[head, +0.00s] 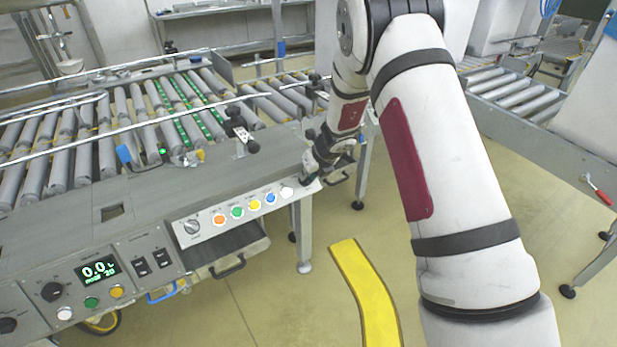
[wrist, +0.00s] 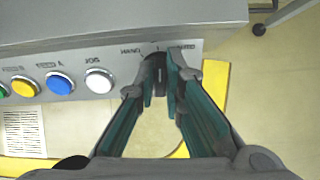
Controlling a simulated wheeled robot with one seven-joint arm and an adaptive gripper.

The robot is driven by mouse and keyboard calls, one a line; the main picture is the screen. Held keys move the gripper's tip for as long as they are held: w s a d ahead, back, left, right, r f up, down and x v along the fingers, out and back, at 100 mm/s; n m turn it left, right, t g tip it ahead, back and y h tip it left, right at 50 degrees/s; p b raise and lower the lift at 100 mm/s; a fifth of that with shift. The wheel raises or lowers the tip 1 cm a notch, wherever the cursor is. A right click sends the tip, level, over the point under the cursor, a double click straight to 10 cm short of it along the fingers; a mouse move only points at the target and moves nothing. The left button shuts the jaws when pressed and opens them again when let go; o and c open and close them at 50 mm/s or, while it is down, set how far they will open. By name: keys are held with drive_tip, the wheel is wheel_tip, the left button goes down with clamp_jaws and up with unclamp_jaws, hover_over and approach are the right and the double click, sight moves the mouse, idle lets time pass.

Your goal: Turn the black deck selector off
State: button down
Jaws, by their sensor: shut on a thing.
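The black selector (wrist: 160,76) is at the right end of the grey button panel, just right of the white JOG button (wrist: 99,80) in the wrist view. My gripper (wrist: 162,82) is shut on the selector, with one teal-padded finger on each side. Above it, HAND is printed to the left and a single mark in the middle; the right-hand label is partly covered. The selector's pointer position cannot be read clearly. In the head view my gripper (head: 313,170) is at the panel's right end and hides this selector.
Orange (head: 219,219), green, yellow and blue buttons line the panel, with another rotary switch (head: 191,227) at its left. A display (head: 98,269) and more controls are at lower left. Roller conveyors (head: 120,130) lie behind. Floor with a yellow stripe (head: 366,290) is open in front.

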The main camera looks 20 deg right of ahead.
drive_tip(key=shift+s+a+f+n, duration=0.1)
drive_tip(key=shift+f+n, duration=0.05)
drive_tip(key=shift+n, duration=0.25)
drive_tip(key=c, duration=1.7)
unclamp_jaws()
drive_tip(key=shift+r, duration=0.4)
drive_tip(key=v, duration=1.1)
drive_tip(key=shift+s, duration=0.2)
